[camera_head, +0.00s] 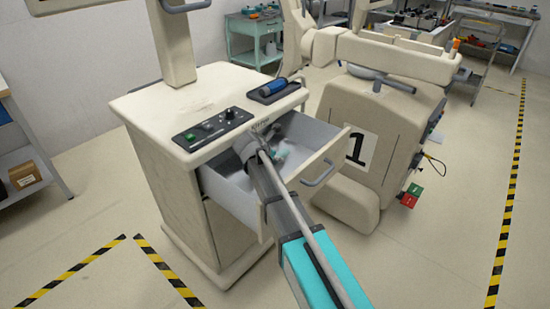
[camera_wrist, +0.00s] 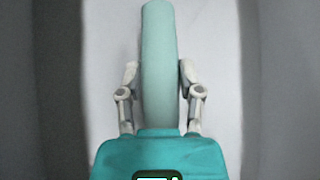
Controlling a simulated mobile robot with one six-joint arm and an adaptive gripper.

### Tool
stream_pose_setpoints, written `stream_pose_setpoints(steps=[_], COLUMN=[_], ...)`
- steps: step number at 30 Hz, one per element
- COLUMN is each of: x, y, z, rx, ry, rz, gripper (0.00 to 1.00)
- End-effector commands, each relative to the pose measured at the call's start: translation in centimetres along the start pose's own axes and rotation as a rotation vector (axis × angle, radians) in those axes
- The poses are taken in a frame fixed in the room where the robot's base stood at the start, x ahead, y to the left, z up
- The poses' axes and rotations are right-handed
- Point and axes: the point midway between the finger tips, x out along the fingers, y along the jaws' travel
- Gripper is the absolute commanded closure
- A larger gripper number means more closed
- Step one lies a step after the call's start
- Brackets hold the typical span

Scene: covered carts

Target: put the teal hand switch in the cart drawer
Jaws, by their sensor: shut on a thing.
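The teal hand switch (camera_wrist: 160,65) stands between the two fingers of my gripper (camera_wrist: 159,85) in the wrist view, and the fingers are shut on it. In the head view my arm reaches down into the open cart drawer (camera_head: 330,165), and a bit of teal shows at my gripper (camera_head: 275,157) inside it. The drawer is pulled out from the beige cart (camera_head: 165,108). Its pale floor and grey walls surround the hand switch in the wrist view. My arm hides part of the drawer, and I cannot tell if the hand switch touches the floor.
On the cart top lie a black control panel (camera_head: 212,129) and a blue-handled thing in a dark holder (camera_head: 274,88). Bare floor lies in front.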

Motion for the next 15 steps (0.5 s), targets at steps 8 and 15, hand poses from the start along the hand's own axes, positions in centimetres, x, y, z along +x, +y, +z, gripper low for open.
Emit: stream_pose_setpoints(steps=[8,15], x=[0.50,0.50], y=[0.00,0.01], z=[-0.51,-0.53], rx=[0.000,0.000], ry=[0.000,0.000], rz=[0.000,0.000], gripper=[1.00,0.45])
